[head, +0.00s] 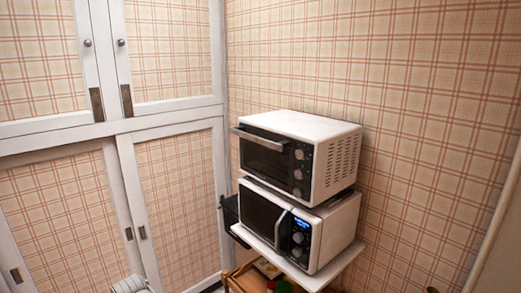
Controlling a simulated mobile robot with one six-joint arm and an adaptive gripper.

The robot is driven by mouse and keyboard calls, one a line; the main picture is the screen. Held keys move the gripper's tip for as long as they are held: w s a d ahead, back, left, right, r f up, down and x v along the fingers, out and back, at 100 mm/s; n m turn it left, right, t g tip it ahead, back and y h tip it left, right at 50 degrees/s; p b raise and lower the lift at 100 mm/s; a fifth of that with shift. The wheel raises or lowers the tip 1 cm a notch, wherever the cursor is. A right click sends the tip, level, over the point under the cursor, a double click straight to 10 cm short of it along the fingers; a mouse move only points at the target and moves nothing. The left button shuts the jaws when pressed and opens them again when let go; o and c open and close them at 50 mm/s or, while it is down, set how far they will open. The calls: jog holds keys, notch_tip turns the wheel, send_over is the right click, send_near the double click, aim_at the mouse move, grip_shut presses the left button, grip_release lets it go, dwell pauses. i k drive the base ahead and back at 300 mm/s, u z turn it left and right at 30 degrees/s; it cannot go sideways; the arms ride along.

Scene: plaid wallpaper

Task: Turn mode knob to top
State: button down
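A white toaster oven (314,126) with a dark glass door and a silver handle sits on top of a white microwave (337,228). The toaster oven's dark right-hand panel carries three round knobs in a column: an upper knob (299,154), a middle knob (298,174) and a lower knob (297,192). The microwave's panel has a lit blue display (301,224) with an upper knob (298,238) and a lower knob (297,252) under it. Which knob is the mode knob, and where the pointers stand, is too small to tell. My gripper is not identifiable in view.
Both appliances stand on a cart with a white top (343,262) and a wooden lower shelf holding small items. A black object (230,209) is beside the microwave. White-framed plaid cupboards (176,125) fill the left. The plaid wall is close behind.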

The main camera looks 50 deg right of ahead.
aim_at(300, 174)
jog(key=z, duration=1.7)
